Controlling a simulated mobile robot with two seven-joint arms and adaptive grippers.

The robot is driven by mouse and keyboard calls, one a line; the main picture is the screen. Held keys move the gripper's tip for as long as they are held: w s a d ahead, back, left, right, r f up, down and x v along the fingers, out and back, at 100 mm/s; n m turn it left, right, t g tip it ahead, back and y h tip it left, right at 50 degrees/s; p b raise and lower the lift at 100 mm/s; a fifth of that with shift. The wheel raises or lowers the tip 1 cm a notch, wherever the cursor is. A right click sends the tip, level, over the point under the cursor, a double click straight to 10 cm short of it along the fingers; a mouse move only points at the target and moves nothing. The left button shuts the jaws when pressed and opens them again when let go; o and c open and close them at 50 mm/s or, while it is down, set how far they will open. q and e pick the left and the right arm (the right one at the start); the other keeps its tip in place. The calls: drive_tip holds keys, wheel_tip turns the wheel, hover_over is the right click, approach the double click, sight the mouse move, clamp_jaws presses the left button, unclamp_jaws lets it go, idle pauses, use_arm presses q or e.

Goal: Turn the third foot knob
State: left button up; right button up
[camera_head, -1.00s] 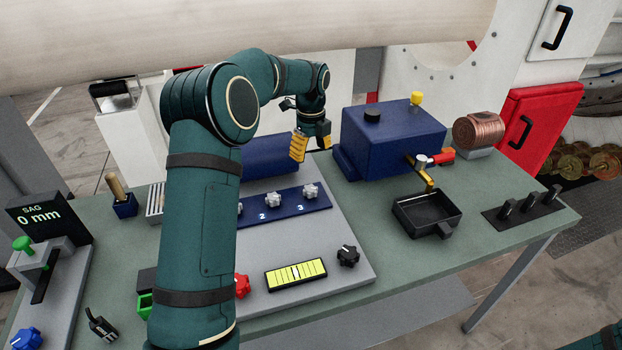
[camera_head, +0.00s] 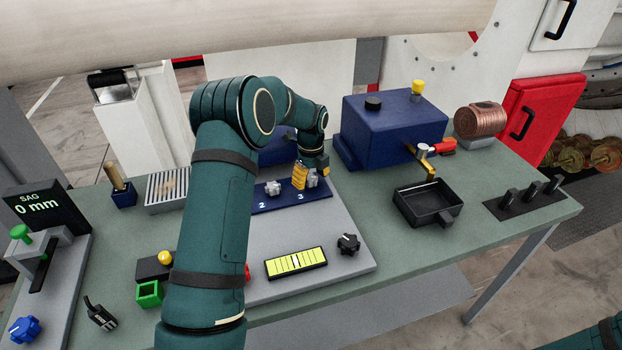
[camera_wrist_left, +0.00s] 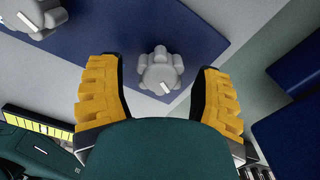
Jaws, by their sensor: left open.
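The third foot knob (camera_head: 312,181) is a light grey lobed knob at the right end of a blue strip (camera_head: 290,200) marked 2 and 3. My left gripper (camera_head: 311,171) is open above it, its yellow fingers pointing down and partly hiding it. In the left wrist view, the third foot knob (camera_wrist_left: 160,72) lies between the two spread fingers, with gaps on both sides. The second knob (camera_head: 273,188) is to its left and also shows in the left wrist view (camera_wrist_left: 38,18). The first knob is hidden behind my left arm. My right gripper is out of view.
A blue box (camera_head: 392,130) with a brass tap and a black tray (camera_head: 428,204) stand to the right. A yellow-green level gauge (camera_head: 296,263) and a black knob (camera_head: 348,244) lie in front. A large pale cylinder (camera_head: 240,32) spans the top.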

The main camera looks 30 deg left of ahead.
use_arm(q)
drive_tip(key=shift+f, duration=0.1)
clamp_jaws()
drive_tip(key=shift+n, duration=0.3)
